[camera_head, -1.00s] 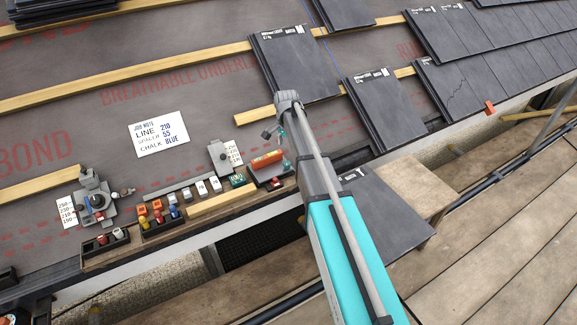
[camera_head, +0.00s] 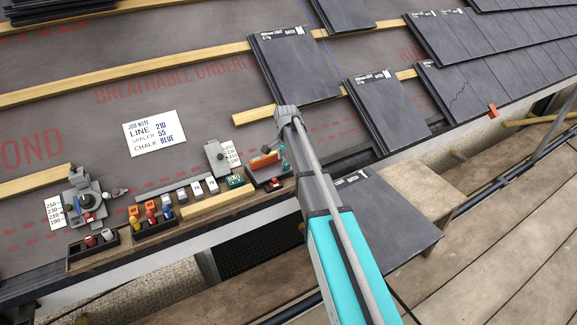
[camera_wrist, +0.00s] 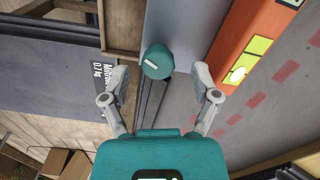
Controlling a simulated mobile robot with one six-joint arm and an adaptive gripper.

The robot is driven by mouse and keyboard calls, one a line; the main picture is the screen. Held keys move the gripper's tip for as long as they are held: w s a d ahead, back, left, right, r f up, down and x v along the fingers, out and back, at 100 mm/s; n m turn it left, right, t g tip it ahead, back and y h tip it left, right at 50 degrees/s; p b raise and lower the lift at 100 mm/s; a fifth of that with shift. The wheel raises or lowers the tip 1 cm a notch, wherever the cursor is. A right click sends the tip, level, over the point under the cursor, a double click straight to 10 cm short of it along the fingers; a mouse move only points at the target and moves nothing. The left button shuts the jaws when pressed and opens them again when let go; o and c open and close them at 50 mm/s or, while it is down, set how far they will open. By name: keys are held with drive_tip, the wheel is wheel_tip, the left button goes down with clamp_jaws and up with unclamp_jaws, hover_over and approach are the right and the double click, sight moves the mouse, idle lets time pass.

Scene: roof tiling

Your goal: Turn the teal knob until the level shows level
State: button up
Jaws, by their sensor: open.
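The teal knob (camera_wrist: 158,61), with a white mark on top, stands on a grey strip in the wrist view. My gripper (camera_wrist: 160,74) is open, with one grey finger on either side of the knob and a visible gap to each. The orange level (camera_wrist: 262,28) lies right of the knob. Its yellow-green vial has a white bubble (camera_wrist: 237,75) at the lower end, off the middle.
A job note (camera_head: 154,132) lies on the underlay. Left of the level are a grey slider gauge (camera_head: 217,157), white blocks, trays of coloured pieces (camera_head: 155,226) and a dial device (camera_head: 85,201). Slates (camera_head: 292,66) lie behind and right of the arm.

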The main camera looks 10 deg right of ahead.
drive_tip(key=shift+f, duration=0.45)
drive_tip(key=c, duration=1.1)
drive_tip(key=shift+d, duration=0.1)
